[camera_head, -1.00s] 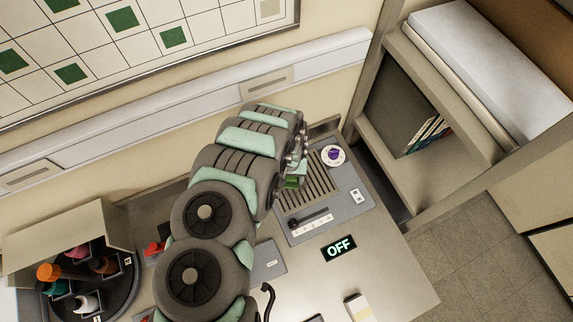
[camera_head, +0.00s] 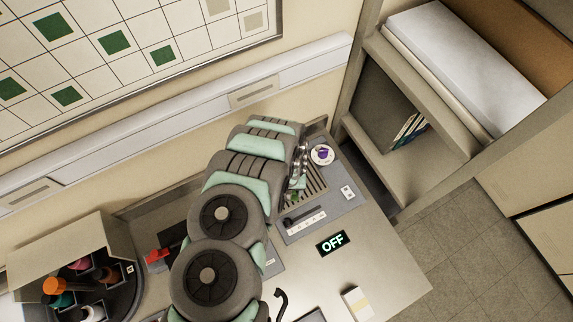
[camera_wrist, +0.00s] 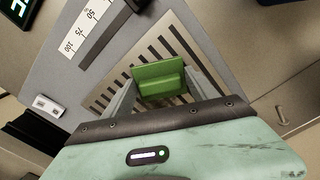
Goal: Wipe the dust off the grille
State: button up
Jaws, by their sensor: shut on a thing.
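The grille (camera_head: 319,178) is a slotted beige plate set in a grey panel, partly hidden by my arm in the head view. In the wrist view the grille (camera_wrist: 190,45) shows dark parallel slots beyond and around my gripper. My gripper (camera_wrist: 158,88) is shut on a green block (camera_wrist: 160,78), which lies over the slots; I cannot tell whether it touches them. In the head view only a bit of the green block (camera_head: 294,196) shows beside the arm. I cannot make out dust on the grille.
On the panel are a white dial with a purple knob (camera_head: 322,154), a slider scale (camera_head: 305,220) and a small switch (camera_head: 347,192). A sign reading OFF (camera_head: 332,242) is below. A round carousel (camera_head: 126,290) with bottles is at left. The desk's right front is mostly clear.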

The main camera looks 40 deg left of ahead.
aim_at(296, 197)
jog(key=shift+s+d+r+p, duration=0.1)
jog(key=shift+s+d+p, duration=0.3)
jog(key=shift+d, duration=0.15)
jog(key=shift+s+d, duration=0.15)
jog(key=shift+d, duration=0.15)
jog(key=shift+s+d, duration=0.1)
jog(key=shift+d, duration=0.4)
jog(key=shift+w+d+f, duration=0.1)
jog(key=shift+w+d, duration=0.05)
jog(key=shift+w, duration=0.35)
jog(key=shift+w+d+f, duration=0.1)
jog(key=shift+w+d, duration=0.05)
jog(key=shift+w, duration=0.35)
jog(key=shift+w+a, duration=0.15)
jog(key=shift+a, duration=0.15)
jog(key=c, duration=0.3)
jog(key=shift+w+a, duration=0.2)
jog(key=shift+a, duration=0.1)
jog(key=shift+w+a+r, duration=0.1)
jog(key=shift+w+a, duration=0.15)
jog(key=shift+a, duration=0.75)
jog(key=shift+w+a+b, duration=0.35)
jog(key=shift+a+b, duration=0.1)
jog(key=shift+a, duration=0.35)
jog(key=shift+w+a+b, duration=0.35)
jog(key=shift+a+b, duration=0.05)
jog(key=shift+a, duration=0.35)
